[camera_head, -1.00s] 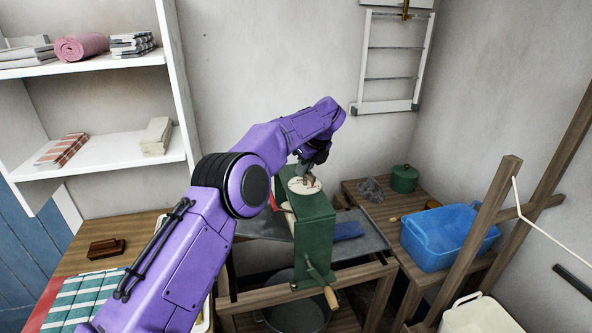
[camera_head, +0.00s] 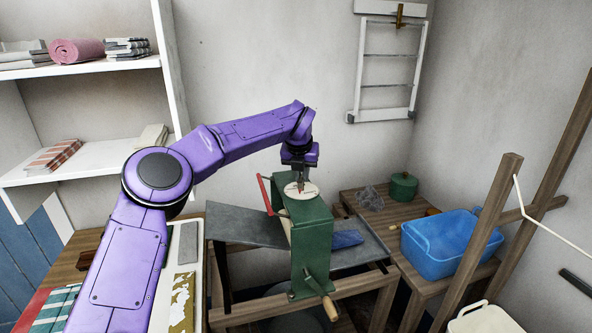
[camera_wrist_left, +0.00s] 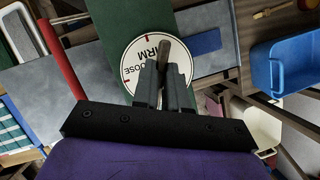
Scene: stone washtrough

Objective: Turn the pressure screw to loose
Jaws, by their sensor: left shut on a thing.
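The green mangle (camera_head: 313,238) stands on a wooden frame. On its top is a round white dial (camera_head: 310,190), lettered "FIRM" and "LOOSE" with red marks in the left wrist view (camera_wrist_left: 139,52). The pressure screw's bar handle (camera_wrist_left: 163,50) rises over the middle of the dial. My left gripper (camera_head: 301,184) points down at the dial, and its fingers (camera_wrist_left: 163,80) are shut on that handle. The fingers hide the lower handle and part of the dial, so I cannot tell exactly which mark it points to. My right gripper is in neither view.
A red lever (camera_head: 265,194) stands close left of the dial. A crank with a wooden grip (camera_head: 329,307) sticks out in front. A blue cloth (camera_head: 346,239) lies on the grey board at right. A blue tub (camera_head: 442,246) and green pot (camera_head: 403,187) stand further right.

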